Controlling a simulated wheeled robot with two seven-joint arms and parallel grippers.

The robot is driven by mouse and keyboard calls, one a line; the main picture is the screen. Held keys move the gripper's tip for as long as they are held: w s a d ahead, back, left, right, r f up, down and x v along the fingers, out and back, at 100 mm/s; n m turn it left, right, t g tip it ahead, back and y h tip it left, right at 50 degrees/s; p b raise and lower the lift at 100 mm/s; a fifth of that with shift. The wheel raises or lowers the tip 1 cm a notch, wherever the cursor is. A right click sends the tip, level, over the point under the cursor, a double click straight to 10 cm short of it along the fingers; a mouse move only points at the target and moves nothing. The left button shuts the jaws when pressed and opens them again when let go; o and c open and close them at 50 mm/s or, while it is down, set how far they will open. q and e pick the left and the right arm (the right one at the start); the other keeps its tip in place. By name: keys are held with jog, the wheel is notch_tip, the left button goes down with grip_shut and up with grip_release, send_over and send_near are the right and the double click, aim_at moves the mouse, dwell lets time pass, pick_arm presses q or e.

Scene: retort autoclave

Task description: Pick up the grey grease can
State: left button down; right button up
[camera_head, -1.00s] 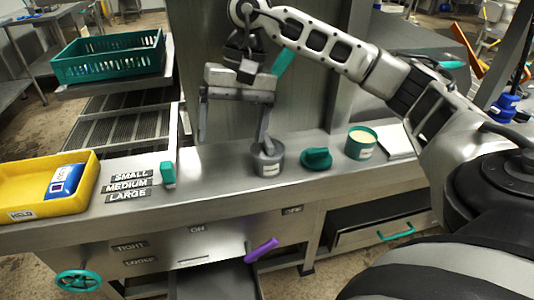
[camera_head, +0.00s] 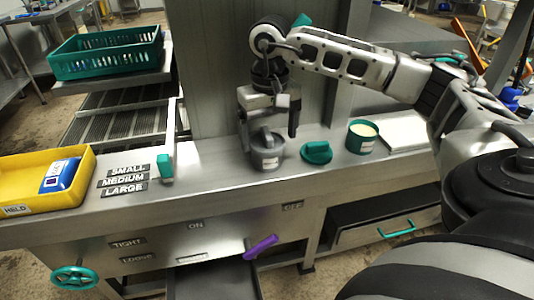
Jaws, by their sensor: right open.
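The grey grease can (camera_head: 268,159) stands upright on the steel counter, with a pale label on its front and a raised grey part on top. My right gripper (camera_head: 269,139) is open above and around the can's top. One finger comes down at the can's left side and the other at its right, partly behind it. I cannot tell whether either finger touches it. My left gripper is not in view.
A green lid (camera_head: 316,152) and an open green tub (camera_head: 361,138) stand right of the can. A purple handle (camera_head: 260,247) juts out below the counter's front edge.

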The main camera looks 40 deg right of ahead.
jog(key=shift+w+a+f, duration=0.1)
jog(key=shift+w+f, duration=0.1)
jog(key=shift+f, duration=1)
jog(key=shift+w+a+f, duration=0.1)
jog(key=shift+w+f, duration=0.05)
jog(key=shift+f, duration=1)
jog(key=c, duration=1.1)
jog(key=shift+o, duration=0.2)
jog(key=shift+r, duration=0.1)
